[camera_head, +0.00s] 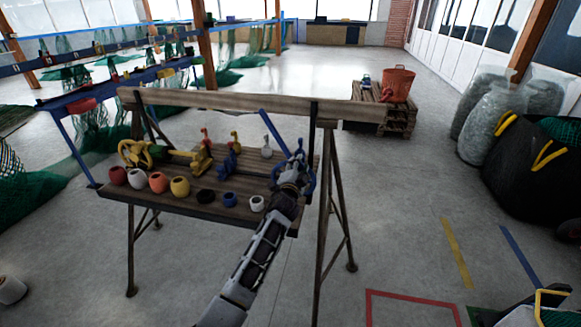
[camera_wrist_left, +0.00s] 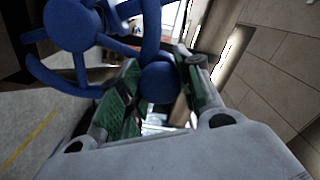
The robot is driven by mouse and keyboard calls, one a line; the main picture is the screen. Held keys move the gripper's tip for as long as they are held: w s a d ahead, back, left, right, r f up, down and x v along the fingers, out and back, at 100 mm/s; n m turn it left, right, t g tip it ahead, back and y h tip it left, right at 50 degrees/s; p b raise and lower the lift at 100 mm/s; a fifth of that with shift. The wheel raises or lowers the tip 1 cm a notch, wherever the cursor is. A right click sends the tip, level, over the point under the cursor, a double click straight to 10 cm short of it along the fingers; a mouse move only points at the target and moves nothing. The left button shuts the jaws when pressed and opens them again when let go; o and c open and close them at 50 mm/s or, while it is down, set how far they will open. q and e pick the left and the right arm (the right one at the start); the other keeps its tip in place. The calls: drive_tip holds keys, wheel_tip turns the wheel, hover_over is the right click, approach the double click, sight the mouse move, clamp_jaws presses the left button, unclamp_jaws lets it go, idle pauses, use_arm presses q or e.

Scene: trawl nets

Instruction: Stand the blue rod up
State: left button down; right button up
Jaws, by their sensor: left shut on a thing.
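A thin blue rod (camera_head: 272,131) shows at the right end of the wooden bench, slanting down to the right towards my left gripper. My left gripper (camera_head: 296,172) is over the right end of the bench, shut on a blue part. In the left wrist view a rounded blue piece (camera_wrist_left: 157,82) sits between the green finger pads of the gripper (camera_wrist_left: 155,98). A blue hub with curved arms (camera_wrist_left: 74,25) is beside it. I cannot tell exactly how the rod joins these pieces, since my gripper hides that spot. My right gripper is not in view.
The bench (camera_head: 258,188) holds a front row of coloured round pots, yellow (camera_head: 180,187) and white (camera_head: 257,203) among them. Behind them stand red, yellow and blue fittings. A wooden rail (camera_head: 220,101) crosses above the bench. Open floor lies to the right.

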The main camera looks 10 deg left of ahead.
sight(311, 174)
use_arm(q)
drive_tip(key=d+f+m, duration=0.1)
drive_tip(key=m, duration=0.1)
drive_tip(key=d+f+m+b, duration=0.1)
drive_tip(key=d+m, duration=0.1)
drive_tip(key=d+m+b, duration=0.1)
drive_tip(key=shift+s+d+f+m, duration=0.1)
drive_tip(key=shift+d+f+m, duration=0.3)
drive_tip(key=shift+d+f, duration=0.1)
drive_tip(key=shift+f, duration=0.05)
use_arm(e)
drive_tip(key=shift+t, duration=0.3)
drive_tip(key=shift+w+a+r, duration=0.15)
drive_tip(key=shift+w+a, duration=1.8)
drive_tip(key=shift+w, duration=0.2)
use_arm(q)
drive_tip(key=c, duration=0.9)
unclamp_jaws()
drive_tip(key=shift+c, duration=0.2)
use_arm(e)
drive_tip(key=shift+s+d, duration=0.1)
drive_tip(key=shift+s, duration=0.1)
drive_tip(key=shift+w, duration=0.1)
